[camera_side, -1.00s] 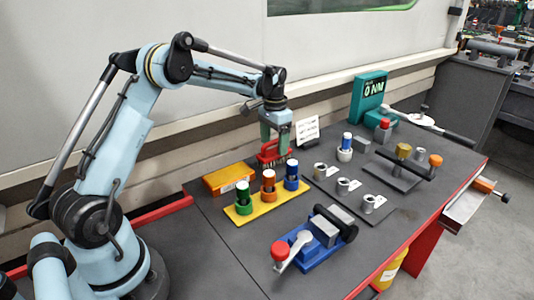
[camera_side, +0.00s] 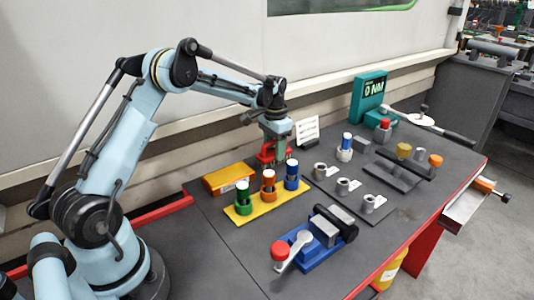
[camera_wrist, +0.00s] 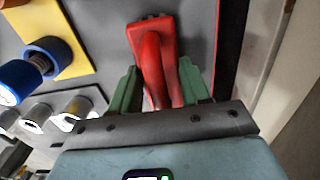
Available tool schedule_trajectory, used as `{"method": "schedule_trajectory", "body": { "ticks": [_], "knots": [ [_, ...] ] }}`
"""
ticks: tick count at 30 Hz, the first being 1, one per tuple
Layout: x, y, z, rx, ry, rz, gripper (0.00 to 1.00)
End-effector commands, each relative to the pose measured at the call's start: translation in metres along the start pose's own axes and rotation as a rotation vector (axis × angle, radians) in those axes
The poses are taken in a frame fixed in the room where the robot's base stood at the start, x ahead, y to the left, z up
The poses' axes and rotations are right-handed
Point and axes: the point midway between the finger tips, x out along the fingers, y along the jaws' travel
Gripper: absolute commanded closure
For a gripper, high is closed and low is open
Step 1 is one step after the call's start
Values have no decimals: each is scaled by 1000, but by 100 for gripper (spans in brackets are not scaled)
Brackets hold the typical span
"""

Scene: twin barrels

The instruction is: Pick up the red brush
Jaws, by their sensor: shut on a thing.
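The red brush (camera_wrist: 152,55) shows in the wrist view with its looped handle between the two green fingers of my gripper (camera_wrist: 160,92). My gripper is shut on that handle. In the side view the red brush (camera_side: 266,155) is behind the orange and blue cylinders, beneath my gripper (camera_side: 275,146). The fingers and the cylinders partly hide it there. I cannot tell whether the brush touches the table.
A yellow block (camera_side: 242,211) holding green, orange and blue cylinders stands just in front. An orange-yellow box (camera_side: 228,179) is to the left. A blue clamp fixture (camera_side: 312,247) stands nearer the front edge. A white card (camera_side: 307,130) is behind to the right.

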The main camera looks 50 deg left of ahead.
Motion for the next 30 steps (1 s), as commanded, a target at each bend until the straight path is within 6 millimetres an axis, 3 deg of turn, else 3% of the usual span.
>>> {"method": "schedule_trajectory", "body": {
  "ticks": [10,16,24,30],
  "knots": [
    [-11,0,0,0,0,0,87],
    [-43,0,0,0,0,0,87],
    [-77,61,12,5,0,0,87],
    [-96,92,18,3,0,0,87]
  ]
}}
